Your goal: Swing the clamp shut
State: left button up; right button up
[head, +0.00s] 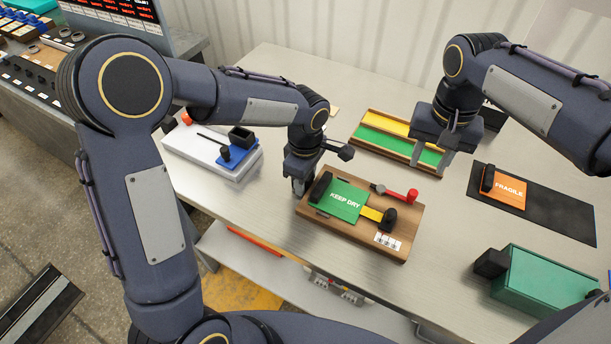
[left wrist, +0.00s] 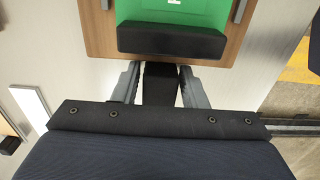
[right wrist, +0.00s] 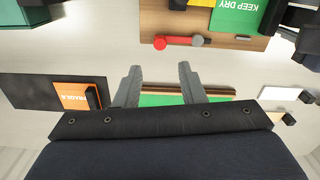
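The clamp has a red handle (head: 402,195) and a grey metal end (head: 378,188). It lies along the far side of the wooden board (head: 400,246), beside the green KEEP DRY plate (head: 341,201). The handle also shows in the right wrist view (right wrist: 160,43). My right gripper (head: 432,165) is open and empty, above the table beyond the board, apart from the handle. My left gripper (head: 299,188) is at the board's left end, by the plate's black bar (left wrist: 172,41). Its open fingers straddle a black piece (left wrist: 160,84), with a slight gap visible on one side.
A green and yellow tray (head: 372,141) lies behind the board. An orange FRAGILE plate (head: 507,193) sits on a black mat (head: 560,218) to the right. A green box (head: 545,282) stands front right, and a white block (head: 195,155) with a blue piece stands left.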

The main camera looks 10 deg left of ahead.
pick_arm(q)
grip_shut()
pick_arm(e)
jog(key=shift+c, duration=0.3)
jog(key=c, duration=0.7)
jog(key=n, duration=0.1)
jog(key=a+n, duration=0.1)
jog(key=n, duration=0.2)
jog(key=shift+s+a+f+h, duration=0.15)
jog(key=shift+s+h, duration=0.25)
grip_shut()
jog(key=s+a+n+h, duration=0.1)
jog(key=n, duration=0.6)
jog(key=s+a+n+t+h, duration=0.1)
jog(key=a+n, duration=0.1)
jog(key=n, duration=0.5)
jog(key=a+n+t+h, duration=0.1)
jog(key=a+n, duration=0.1)
jog(key=n, duration=0.5)
jog(key=shift+s, duration=0.4)
